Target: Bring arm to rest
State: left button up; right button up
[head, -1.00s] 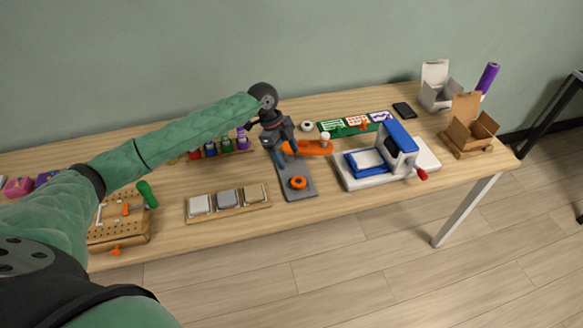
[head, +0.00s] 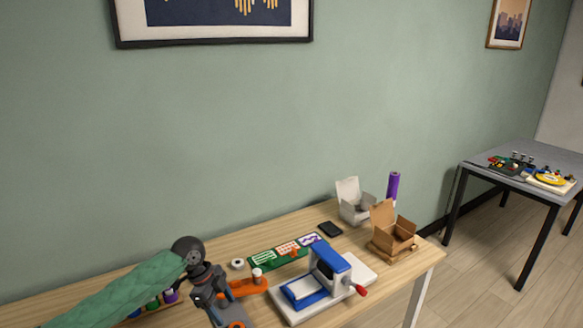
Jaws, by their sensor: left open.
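My left arm comes in from the lower left in a green padded sleeve. My right gripper and arm are out of view.
Close to the left gripper are an orange piece (head: 250,287), a white roll (head: 238,263) and a blue-and-white press (head: 325,282). A green card strip (head: 262,258), black phone (head: 329,229), white box (head: 355,207) and cardboard box (head: 392,232) lie beyond. A grey table (head: 481,170) stands far right.

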pick_arm(q)
jog(key=s+d+f, duration=0.2)
jog(key=s+d+f+n, duration=0.1)
jog(key=s+d+f, duration=0.1)
jog(key=s+d, duration=0.1)
jog(key=s+d+f+n+t, duration=0.1)
jog(key=s+d+f, duration=0.1)
jog(key=s, duration=0.1)
jog(key=shift+d, duration=0.25)
jog(key=s+d+f+n+t, duration=0.2)
jog(key=s+d+f+n, duration=0.15)
jog(key=s, duration=0.35)
jog(key=s+a+f+n+t+y, duration=0.1)
jog(key=s+a+n+y, duration=0.1)
jog(key=s+a+n, duration=0.55)
jog(key=s+a+n+y, duration=0.25)
jog(key=s+n, duration=0.25)
jog(key=s, duration=0.6)
jog(key=s+d+f+g, duration=0.1)
jog(key=s+f, duration=0.1)
jog(key=f, duration=1.7)
jog(key=s+d+f+g, duration=0.1)
jog(key=s+d+f, duration=0.1)
jog(key=f, duration=1.8)
jog(key=shift+s+f+h, duration=0.2)
jog(key=shift+s+h, duration=0.25)
jog(key=shift+s, duration=0.15)
